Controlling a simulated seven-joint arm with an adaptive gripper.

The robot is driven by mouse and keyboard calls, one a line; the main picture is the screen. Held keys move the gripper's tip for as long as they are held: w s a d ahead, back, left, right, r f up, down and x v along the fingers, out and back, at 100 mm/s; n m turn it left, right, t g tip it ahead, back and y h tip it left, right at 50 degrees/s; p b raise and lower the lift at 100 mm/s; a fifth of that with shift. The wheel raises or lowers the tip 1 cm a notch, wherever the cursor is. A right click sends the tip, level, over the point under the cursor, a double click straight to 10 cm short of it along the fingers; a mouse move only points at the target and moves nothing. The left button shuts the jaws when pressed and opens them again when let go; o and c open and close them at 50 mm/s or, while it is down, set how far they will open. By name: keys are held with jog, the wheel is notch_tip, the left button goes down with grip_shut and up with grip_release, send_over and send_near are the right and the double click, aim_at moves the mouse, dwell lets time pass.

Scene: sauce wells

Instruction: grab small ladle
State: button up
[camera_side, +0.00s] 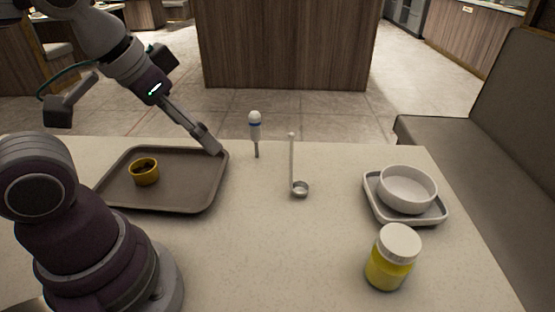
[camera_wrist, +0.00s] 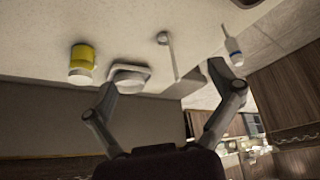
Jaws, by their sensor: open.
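The small ladle (camera_side: 291,165) stands on the table near the middle, its thin handle upright and its small metal cup (camera_side: 300,189) resting on the surface. In the wrist view the ladle (camera_wrist: 173,60) shows beyond and between my fingers. My gripper (camera_side: 212,147) is to the left of the ladle, above the right back corner of the brown tray, with a clear gap between them. In the wrist view my gripper (camera_wrist: 160,80) has its two fingers spread wide with nothing held.
A white and blue handled tool (camera_side: 254,125) stands between my gripper and the ladle. The brown tray (camera_side: 190,200) holds a yellow cup (camera_side: 145,172). At right are a white bowl (camera_side: 406,190) on a square dish (camera_side: 378,212) and a yellow jar (camera_side: 388,272). The table's front middle is clear.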

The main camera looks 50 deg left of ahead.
jog(key=c, duration=0.7)
jog(key=shift+c, duration=0.2)
jog(key=n+g+y, duration=0.2)
jog(key=n, duration=0.3)
send_near(290, 135)
jog(key=s+f, duration=0.2)
jog(key=shift+n, duration=0.3)
jog(key=x, duration=0.3)
jog(key=w+x, duration=0.1)
jog(key=x, duration=0.3)
jog(key=w+r+x, duration=0.1)
jog(key=x, duration=0.3)
jog(key=shift+w+a+f, duration=0.1)
jog(key=shift+w, duration=0.15)
